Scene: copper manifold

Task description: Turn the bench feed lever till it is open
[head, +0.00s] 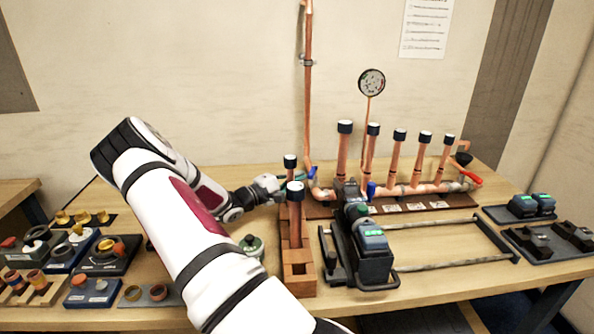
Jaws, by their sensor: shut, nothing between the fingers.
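The copper manifold (430,188) lies along a dark board at the back of the bench. A blue lever (312,173) sits at its left end, by the foot of the tall feed pipe (308,110); I take this as the bench feed lever. Its exact angle is too small to tell. My gripper (287,184) is shut and empty, just left of this lever, partly behind the capped upright pipes. Whether it touches the lever cannot be told. Another blue lever (371,190) is further right, and a red lever (471,178) is at the right end.
A wooden rack (299,268) with capped copper pipes stands before my gripper. A press tool (372,250) and a metal frame (455,263) lie to its right. Trays of fittings (105,255) fill the left. A round gauge (371,82) rises behind the manifold.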

